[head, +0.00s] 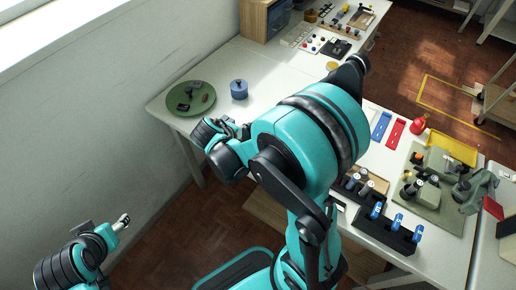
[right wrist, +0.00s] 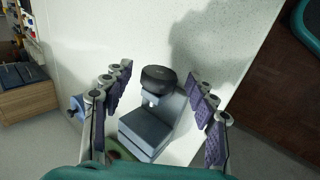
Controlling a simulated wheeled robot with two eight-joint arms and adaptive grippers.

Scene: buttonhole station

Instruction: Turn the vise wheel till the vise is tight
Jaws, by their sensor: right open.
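In the right wrist view a blue-grey block-shaped vise (right wrist: 146,128) stands on the pale table, with a dark round wheel (right wrist: 160,80) at its top. My right gripper (right wrist: 159,74) is open, its padded fingers on either side of the wheel with clear gaps, not touching it. In the head view I cannot make out the vise or its wheel; my large right arm covers much of that part of the table. My left gripper (head: 122,222) is over the floor at the lower left, away from the table; its opening is too small to judge.
A green round tray (head: 181,106) with small dark parts and a blue lidded pot (head: 239,90) sit at the table's left end. A wooden cabinet (head: 256,22) stands behind. Racks, blue and red trays and a green-grey fixture (head: 474,190) fill the right side.

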